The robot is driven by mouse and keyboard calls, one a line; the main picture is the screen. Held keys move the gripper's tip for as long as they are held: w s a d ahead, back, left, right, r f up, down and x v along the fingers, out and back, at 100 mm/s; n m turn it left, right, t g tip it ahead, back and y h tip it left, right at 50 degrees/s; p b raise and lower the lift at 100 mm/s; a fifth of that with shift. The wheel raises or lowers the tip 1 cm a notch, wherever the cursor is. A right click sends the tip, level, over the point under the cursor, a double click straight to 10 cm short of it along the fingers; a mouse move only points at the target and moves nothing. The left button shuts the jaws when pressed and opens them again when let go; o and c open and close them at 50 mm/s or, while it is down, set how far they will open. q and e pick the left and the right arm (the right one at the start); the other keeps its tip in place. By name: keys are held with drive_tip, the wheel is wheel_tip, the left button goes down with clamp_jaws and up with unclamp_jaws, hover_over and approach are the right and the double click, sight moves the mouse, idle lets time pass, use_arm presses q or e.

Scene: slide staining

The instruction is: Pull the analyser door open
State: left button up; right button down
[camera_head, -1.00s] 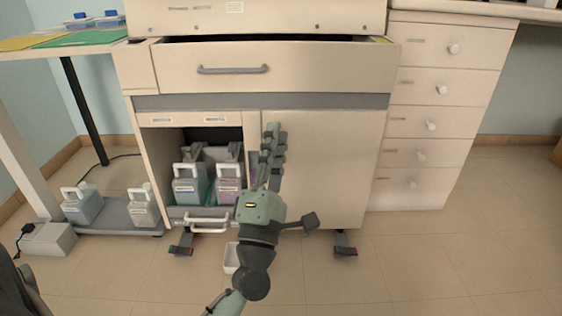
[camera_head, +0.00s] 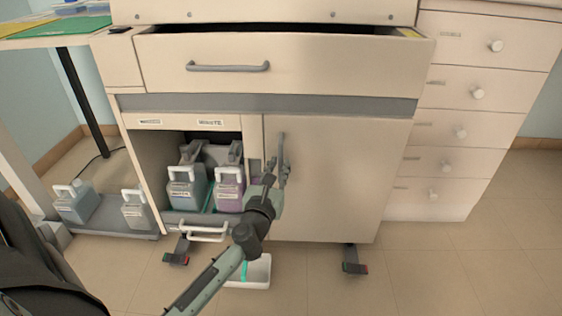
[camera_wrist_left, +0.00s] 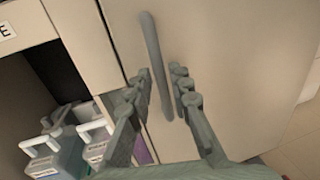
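The analyser door (camera_head: 340,175) is a plain cream panel on the right of the lower cabinet, and it looks closed. Its grey vertical bar handle (camera_head: 281,150) is near its left edge. The handle also shows in the left wrist view (camera_wrist_left: 155,62). My left gripper (camera_head: 275,172) is at the lower part of the handle. In the left wrist view my left gripper (camera_wrist_left: 160,88) is open, with one finger on each side of the bar and gaps visible. Whether the bar is fully between the fingertips in depth is hard to tell. My right gripper is not in view.
Left of the door, an open bay holds bottles, one blue-labelled (camera_head: 186,190) and one purple (camera_head: 229,192). A partly open drawer (camera_head: 285,65) is above. A white tray (camera_head: 258,272) and castor feet (camera_head: 354,262) are below.

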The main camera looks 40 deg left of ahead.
use_arm(q)
drive_tip(key=shift+x, duration=1.2)
clamp_jaws()
